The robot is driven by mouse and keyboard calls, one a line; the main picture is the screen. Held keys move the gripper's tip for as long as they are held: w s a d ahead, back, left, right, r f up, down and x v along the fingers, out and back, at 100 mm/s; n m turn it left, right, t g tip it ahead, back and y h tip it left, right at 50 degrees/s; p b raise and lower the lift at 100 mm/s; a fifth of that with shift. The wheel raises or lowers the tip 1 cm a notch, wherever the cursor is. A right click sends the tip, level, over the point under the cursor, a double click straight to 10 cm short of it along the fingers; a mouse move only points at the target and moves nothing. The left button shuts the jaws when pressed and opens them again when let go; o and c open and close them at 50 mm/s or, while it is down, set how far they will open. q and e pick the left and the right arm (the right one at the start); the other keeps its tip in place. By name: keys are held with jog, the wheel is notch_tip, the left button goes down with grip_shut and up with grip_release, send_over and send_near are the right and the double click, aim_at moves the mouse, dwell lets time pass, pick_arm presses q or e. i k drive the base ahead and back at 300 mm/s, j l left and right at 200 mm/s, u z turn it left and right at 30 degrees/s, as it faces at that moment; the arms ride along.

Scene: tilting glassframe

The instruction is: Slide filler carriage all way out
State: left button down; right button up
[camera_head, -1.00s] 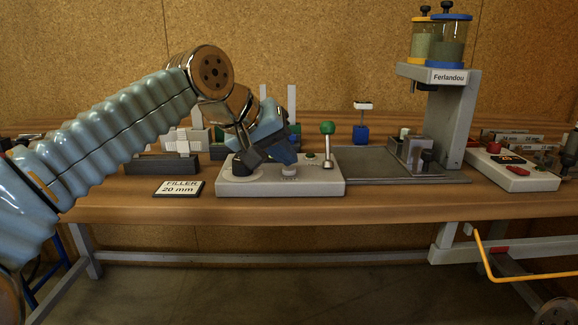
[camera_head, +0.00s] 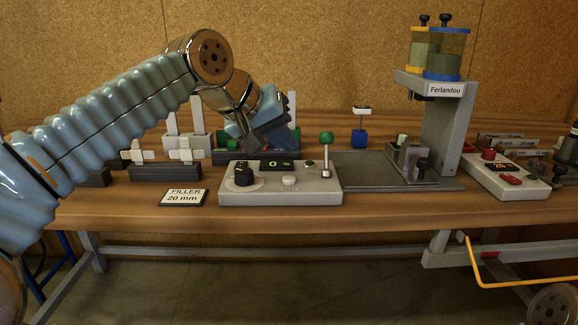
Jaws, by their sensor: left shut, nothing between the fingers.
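The filler stand (camera_head: 447,125), labelled Ferlandou, is at the right with two lidded jars (camera_head: 446,52) on top. A grey metal block (camera_head: 408,158), which looks like the carriage, sits under it at the right part of a flat grey slide plate (camera_head: 366,170). A light control box (camera_head: 305,185) left of the plate has a black knob (camera_head: 243,173), a display reading 0, a pale button and a green-topped lever (camera_head: 326,150) standing upright. My left gripper (camera_head: 246,138) is shut and empty, above and behind the knob, apart from it.
A FILLER 20 mm card (camera_head: 184,198) lies left of the control box. Dark holders with pale pieces (camera_head: 165,170) stand behind it. A second control box (camera_head: 505,178) with red buttons is at the right. The table's front strip is clear.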

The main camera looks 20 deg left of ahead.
aim_at(412, 161)
jog(key=k+j, duration=0.8)
